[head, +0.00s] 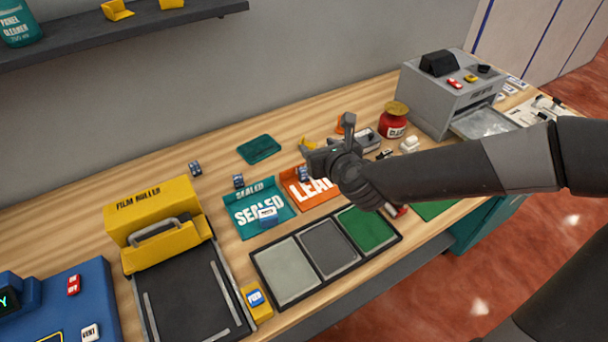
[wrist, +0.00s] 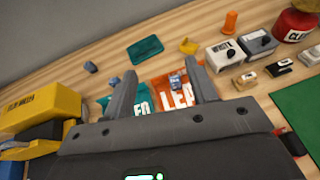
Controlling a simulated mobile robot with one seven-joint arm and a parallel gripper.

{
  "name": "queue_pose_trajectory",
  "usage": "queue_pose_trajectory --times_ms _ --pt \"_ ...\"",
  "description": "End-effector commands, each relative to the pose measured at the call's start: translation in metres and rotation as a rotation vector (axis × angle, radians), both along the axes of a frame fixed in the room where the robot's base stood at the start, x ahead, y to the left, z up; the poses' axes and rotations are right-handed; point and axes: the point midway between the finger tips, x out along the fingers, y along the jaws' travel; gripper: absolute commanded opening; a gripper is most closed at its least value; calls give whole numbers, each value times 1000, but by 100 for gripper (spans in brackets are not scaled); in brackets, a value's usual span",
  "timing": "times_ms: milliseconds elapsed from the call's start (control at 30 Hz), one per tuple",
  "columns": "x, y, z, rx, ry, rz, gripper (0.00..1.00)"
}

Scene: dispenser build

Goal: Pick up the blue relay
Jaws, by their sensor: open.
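Three small dark blue-grey blocks could be the blue relay; I cannot tell which. One block (head: 195,168) lies on the wood behind the yellow film roller. A second block (head: 238,181) is at the back edge of the teal SEALED mat (head: 246,228). A third block (head: 303,174) is on the orange LEAK mat (head: 296,194), partly covered by my gripper (head: 318,160). In the wrist view this third block (wrist: 176,80) shows between the fingers of my gripper (wrist: 162,72), beyond them and apart. My gripper is open and empty, above the bench.
A yellow film roller (head: 150,210) stands left of the mats. A black tray (head: 325,282) with grey and green panels lies in front. A red jar (head: 394,122) and grey machine (head: 445,95) stand at right.

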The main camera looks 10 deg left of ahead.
Motion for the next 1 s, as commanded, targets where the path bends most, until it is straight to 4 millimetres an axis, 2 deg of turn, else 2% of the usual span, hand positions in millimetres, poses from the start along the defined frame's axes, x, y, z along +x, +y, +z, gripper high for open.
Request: queue_pose_trajectory --times_ms 33,200,300,400,500,633,900,1000 --pt "-3 3 -18 2 9 8 53" --pt "-3 3 -78 3 11 8 53" --pt "-2 2 -110 3 9 5 53" --pt "-2 2 -133 1 6 3 53" --pt "-1 1 -147 1 3 1 53" --pt "4 4 -157 0 1 1 53" --pt "35 25 -172 0 -1 1 53" --pt "41 29 -175 -1 0 0 53"
